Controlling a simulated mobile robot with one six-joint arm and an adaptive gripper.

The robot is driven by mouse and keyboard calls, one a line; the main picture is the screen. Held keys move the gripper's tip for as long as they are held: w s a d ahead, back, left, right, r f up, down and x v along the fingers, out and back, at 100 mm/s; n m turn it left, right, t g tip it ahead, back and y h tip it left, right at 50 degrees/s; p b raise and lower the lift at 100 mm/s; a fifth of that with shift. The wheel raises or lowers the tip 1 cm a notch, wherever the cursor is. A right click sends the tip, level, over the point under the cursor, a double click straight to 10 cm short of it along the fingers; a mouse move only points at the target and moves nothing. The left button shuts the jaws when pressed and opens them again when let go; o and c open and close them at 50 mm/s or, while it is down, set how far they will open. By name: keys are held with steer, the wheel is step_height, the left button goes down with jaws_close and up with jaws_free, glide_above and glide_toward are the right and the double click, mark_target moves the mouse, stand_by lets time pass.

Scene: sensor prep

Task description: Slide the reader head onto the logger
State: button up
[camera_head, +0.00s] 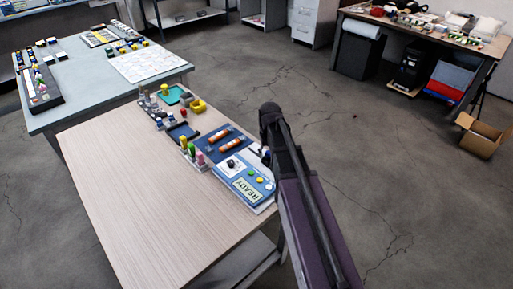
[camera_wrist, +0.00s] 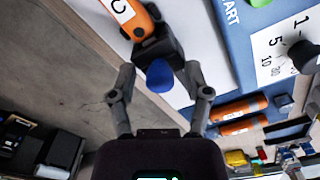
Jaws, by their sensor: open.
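In the wrist view, an orange logger (camera_wrist: 133,18) marked with a letter C lies at the top, partly cut off by the frame. A black block with a blue rounded part (camera_wrist: 160,76), which looks like the reader head, is at the logger's near end. I cannot tell whether it is seated on the logger or only touching it. My gripper (camera_wrist: 163,66) is open, with its fingers on either side of this block. In the head view my arm hides most of the gripper and block.
A blue station with a READY display (camera_head: 246,188) is on the wooden table (camera_head: 150,200) beside my arm. Two more orange loggers lie on a blue mat (camera_head: 236,132). Colored pegs (camera_head: 192,150) stand nearby. The table's left part is clear.

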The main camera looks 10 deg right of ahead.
mark_target(268, 152)
steer(key=shift+r+p, duration=3.45)
steer(key=shift+r, duration=0.05)
steer(key=shift+s, duration=0.1)
steer(key=s+a+r+p, duration=0.1)
steer(key=s+r+p, duration=0.1)
steer(key=s, duration=0.5)
steer(key=s+a+r+p, duration=0.1)
steer(key=s+a+r, duration=0.1)
steer(key=s, duration=0.6)
steer(key=shift+a+p, duration=0.15)
steer(key=shift+p, duration=0.25)
